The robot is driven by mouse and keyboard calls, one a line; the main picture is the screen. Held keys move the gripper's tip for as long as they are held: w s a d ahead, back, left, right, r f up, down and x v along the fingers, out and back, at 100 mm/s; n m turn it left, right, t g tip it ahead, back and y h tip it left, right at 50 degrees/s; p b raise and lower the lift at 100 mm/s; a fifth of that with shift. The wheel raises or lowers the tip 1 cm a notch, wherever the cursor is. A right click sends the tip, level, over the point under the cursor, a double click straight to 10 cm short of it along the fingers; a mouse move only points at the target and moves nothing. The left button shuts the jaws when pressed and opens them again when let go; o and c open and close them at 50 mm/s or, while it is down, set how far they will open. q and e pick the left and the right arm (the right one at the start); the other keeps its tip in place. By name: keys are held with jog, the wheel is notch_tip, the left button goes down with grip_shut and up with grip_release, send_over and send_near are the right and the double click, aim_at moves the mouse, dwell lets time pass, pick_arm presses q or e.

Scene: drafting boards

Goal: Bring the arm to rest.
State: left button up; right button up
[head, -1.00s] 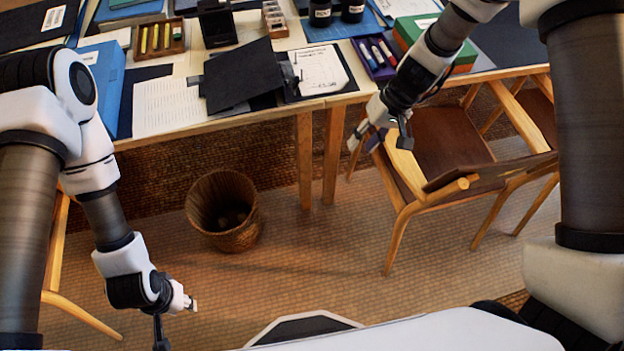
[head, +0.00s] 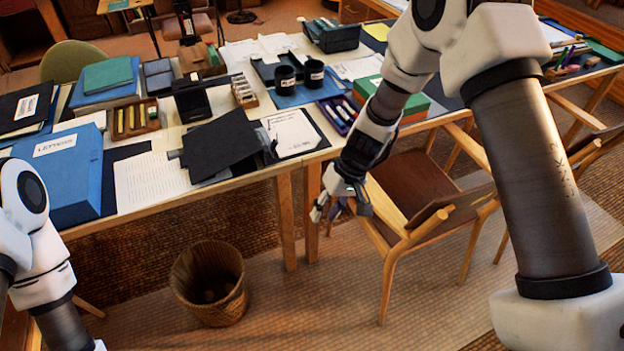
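My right gripper (head: 341,208) hangs in front of the table's front edge, beside the left side of the brown chair. Its two fingers are spread apart, and I see nothing clearly held between them. A small dark bluish patch shows between the fingers; I cannot tell what it is. My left arm (head: 42,245) comes in at the lower left and runs out of the bottom of the view, so its gripper is hidden from me.
The wooden table (head: 290,215) holds a blue box file (head: 62,172), a black folder (head: 222,143), a clipboard (head: 291,133) and cups. A brown chair (head: 415,185) stands close to my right gripper. A wicker basket (head: 208,283) stands on the floor, with open floor to its right.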

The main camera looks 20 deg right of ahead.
jog(key=s+d+f+g+h, duration=0.15)
jog(key=s+f, duration=0.35)
jog(key=s, duration=0.5)
jog(key=s+d+f+n+g+h, duration=0.1)
jog(key=s+d+f+h, duration=0.15)
jog(key=s+f, duration=0.55)
jog(key=s+d+f+g+h, duration=0.1)
jog(key=s+d+f, duration=0.15)
jog(key=s, duration=0.95)
jog(key=w+t, duration=0.1)
jog(key=w+m+t, duration=0.1)
jog(key=w, duration=0.1)
jog(key=w+a+t, duration=0.1)
jog(key=w, duration=0.1)
jog(key=shift+f+t+y, duration=0.25)
jog(key=shift+f+y, duration=0.05)
jog(key=shift+y, duration=0.1)
